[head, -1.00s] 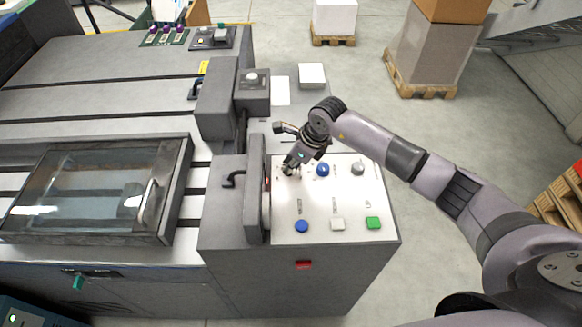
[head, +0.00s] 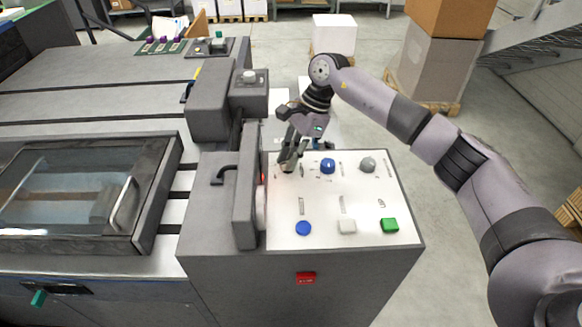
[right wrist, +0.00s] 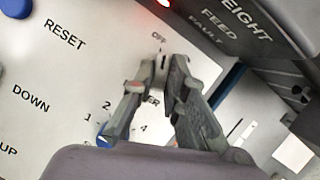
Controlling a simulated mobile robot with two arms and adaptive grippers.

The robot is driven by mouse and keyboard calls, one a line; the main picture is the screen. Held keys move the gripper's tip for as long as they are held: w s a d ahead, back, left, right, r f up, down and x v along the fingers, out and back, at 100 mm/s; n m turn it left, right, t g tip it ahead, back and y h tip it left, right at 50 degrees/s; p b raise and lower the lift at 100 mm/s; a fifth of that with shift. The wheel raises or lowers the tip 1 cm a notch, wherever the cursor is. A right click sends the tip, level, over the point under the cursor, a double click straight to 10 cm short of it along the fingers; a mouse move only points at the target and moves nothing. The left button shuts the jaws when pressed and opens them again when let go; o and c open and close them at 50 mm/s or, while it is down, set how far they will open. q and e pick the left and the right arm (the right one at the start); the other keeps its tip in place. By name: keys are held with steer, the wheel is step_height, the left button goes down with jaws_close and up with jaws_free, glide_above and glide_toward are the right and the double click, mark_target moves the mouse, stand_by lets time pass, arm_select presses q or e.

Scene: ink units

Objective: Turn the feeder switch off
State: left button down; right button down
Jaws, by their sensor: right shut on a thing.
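The feeder switch (right wrist: 162,62) shows in the right wrist view as a small light piece with a dark mark, just below the printed word OFF. Most of it is hidden by my fingers, and the label beside it shows only the letters "ER". My right gripper (right wrist: 154,86) is shut on the switch. In the head view my right gripper (head: 287,164) reaches down to the upper left corner of the white control panel (head: 324,210), and it hides the switch there. The exact angle of the switch is hard to tell. My left gripper is not in view.
On the panel are a blue knob (head: 328,165), a grey knob (head: 367,164), a blue button (head: 303,228), a white button (head: 347,226) and a green button (head: 390,225). A grey upright housing (head: 247,195) stands close left of the gripper. Free floor lies right of the machine.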

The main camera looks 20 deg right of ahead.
steer(key=shift+w+n+g+b, duration=0.1)
steer(key=shift+n+g+b, duration=0.2)
steer(key=shift+n+b, duration=0.45)
steer(key=shift+r, duration=0.1)
steer(key=c, duration=1.6)
jaws_free()
steer(key=v, duration=1.2)
steer(key=shift+a, duration=0.1)
